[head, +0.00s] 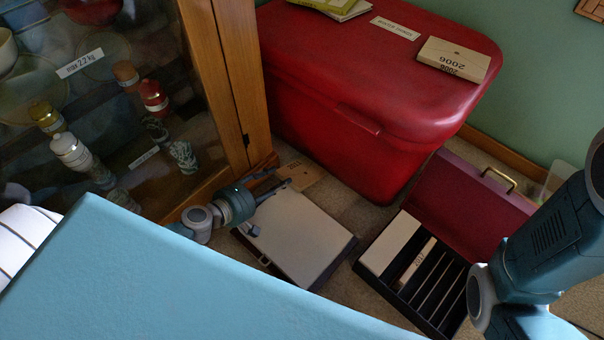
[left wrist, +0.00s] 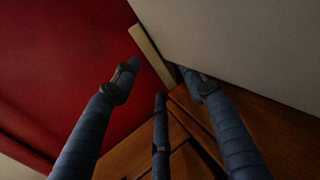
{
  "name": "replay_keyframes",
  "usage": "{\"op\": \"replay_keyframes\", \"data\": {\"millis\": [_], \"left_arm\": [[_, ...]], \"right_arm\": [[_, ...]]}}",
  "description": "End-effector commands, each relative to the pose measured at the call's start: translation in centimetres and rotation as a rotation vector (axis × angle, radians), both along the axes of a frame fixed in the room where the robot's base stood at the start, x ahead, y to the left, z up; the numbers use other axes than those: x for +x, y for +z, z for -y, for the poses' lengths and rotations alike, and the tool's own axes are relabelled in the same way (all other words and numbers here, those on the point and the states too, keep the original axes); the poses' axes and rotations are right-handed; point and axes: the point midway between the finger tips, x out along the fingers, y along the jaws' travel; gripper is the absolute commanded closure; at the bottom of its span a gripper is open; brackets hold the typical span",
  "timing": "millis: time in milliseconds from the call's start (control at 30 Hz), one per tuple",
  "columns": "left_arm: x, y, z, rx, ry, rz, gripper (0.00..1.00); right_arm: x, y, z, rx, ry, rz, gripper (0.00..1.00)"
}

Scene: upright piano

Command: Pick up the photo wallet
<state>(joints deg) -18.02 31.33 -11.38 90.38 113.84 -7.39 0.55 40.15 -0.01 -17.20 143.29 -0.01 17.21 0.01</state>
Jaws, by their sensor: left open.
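A tan photo wallet (head: 304,176) is on the floor between the red chest and the grey case, partly hidden by my left gripper. My left gripper (head: 281,180) is open at its left edge, with its fingers towards the wallet. In the left wrist view, the open fingers (left wrist: 160,82) are on either side of a narrow pale strip (left wrist: 150,52), likely the wallet's edge; contact cannot be told. Another tan wallet marked 2006 (head: 453,58) lies on the chest lid. My right arm shows at right; its gripper is out of view.
The red chest (head: 345,110) stands behind. The grey case (head: 297,235) lies in front. A black slotted rack (head: 430,285) and a maroon case (head: 465,205) are at right. A wooden glass cabinet (head: 232,75) is close on the left. A blue surface (head: 150,270) fills the foreground.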

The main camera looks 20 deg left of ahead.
Motion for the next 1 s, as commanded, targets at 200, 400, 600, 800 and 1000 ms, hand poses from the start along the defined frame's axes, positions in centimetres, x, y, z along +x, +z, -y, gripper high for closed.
{"op": "replay_keyframes", "data": {"millis": [200, 400, 600, 800, 1000], "left_arm": [[3.0, -1.5, 0.9, 0.002, 0.000, 0.003, 0.57], [3.8, -1.8, 1.2, 0.002, 0.000, 0.001, 0.57], [3.8, -1.8, 1.2, 0.002, 0.000, 0.001, 0.64], [3.8, -1.8, 1.2, 0.002, 0.000, 0.000, 1.00], [3.7, -1.8, 1.2, 0.002, 0.001, -0.001, 1.00]], "right_arm": [[0.0, -1.2, 0.0, 0.000, 0.000, 0.000, 0.60], [0.0, -1.4, 0.0, -0.001, 0.000, 0.000, 0.60], [0.0, -1.3, 0.0, -0.001, 0.000, 0.000, 0.60], [0.0, -1.3, 0.0, -0.001, 0.000, 0.000, 0.60], [0.0, -1.3, 0.0, -0.001, -0.001, -0.001, 0.60]]}}
